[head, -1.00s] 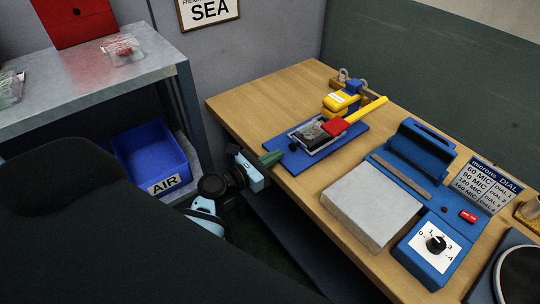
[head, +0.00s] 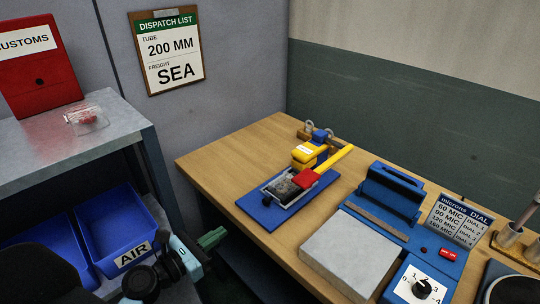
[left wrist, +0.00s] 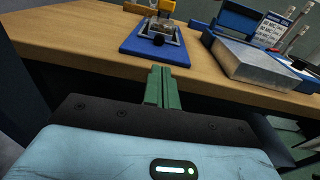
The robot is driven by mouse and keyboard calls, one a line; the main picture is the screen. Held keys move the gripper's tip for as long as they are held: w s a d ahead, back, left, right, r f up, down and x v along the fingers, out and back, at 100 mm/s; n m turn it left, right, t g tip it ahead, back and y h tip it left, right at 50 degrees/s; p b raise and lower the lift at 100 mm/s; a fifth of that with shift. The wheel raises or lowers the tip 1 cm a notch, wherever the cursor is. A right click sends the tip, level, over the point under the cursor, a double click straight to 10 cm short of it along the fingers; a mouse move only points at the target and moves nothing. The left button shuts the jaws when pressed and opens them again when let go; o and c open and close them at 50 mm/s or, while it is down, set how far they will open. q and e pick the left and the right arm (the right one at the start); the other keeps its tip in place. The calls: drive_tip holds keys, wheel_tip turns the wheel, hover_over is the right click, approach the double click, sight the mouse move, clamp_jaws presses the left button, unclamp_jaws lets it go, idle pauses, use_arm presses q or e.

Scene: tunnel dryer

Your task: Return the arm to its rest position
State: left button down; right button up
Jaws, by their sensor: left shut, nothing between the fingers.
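My left gripper (head: 213,238) has green fingers and shows at the lower left of the head view, in front of the wooden bench (head: 232,154) and beside its left front edge. In the left wrist view its fingers (left wrist: 161,86) are together with nothing between them, below and in front of the bench edge. Part of my left arm, pale blue and black, shows behind the fingers. My right gripper is in neither view.
Blue bins, one marked AIR (head: 108,215), sit on the shelf at left. A red customs box (head: 36,72) stands above.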

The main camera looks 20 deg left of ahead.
use_arm(q)
drive_tip(key=s+d+f+m+g+y, duration=0.25)
drive_tip(key=s+f+m, duration=0.25)
drive_tip(key=f+m, duration=0.25)
drive_tip(key=s+d+f+m+g+y, duration=0.1)
drive_tip(key=s+d+f+m+g, duration=0.15)
drive_tip(key=s+f+m, duration=0.55)
drive_tip(key=s+d+f+m+g, duration=0.1)
drive_tip(key=s+d+f+m, duration=0.1)
drive_tip(key=s+m, duration=0.3)
drive_tip(key=s+d+f+m+g+p, duration=0.1)
drive_tip(key=s+m, duration=0.5)
drive_tip(key=m, duration=0.7)
drive_tip(key=shift+s+d+f+y, duration=0.35)
drive_tip(key=shift+d+f, duration=0.1)
drive_tip(key=shift+d, duration=0.55)
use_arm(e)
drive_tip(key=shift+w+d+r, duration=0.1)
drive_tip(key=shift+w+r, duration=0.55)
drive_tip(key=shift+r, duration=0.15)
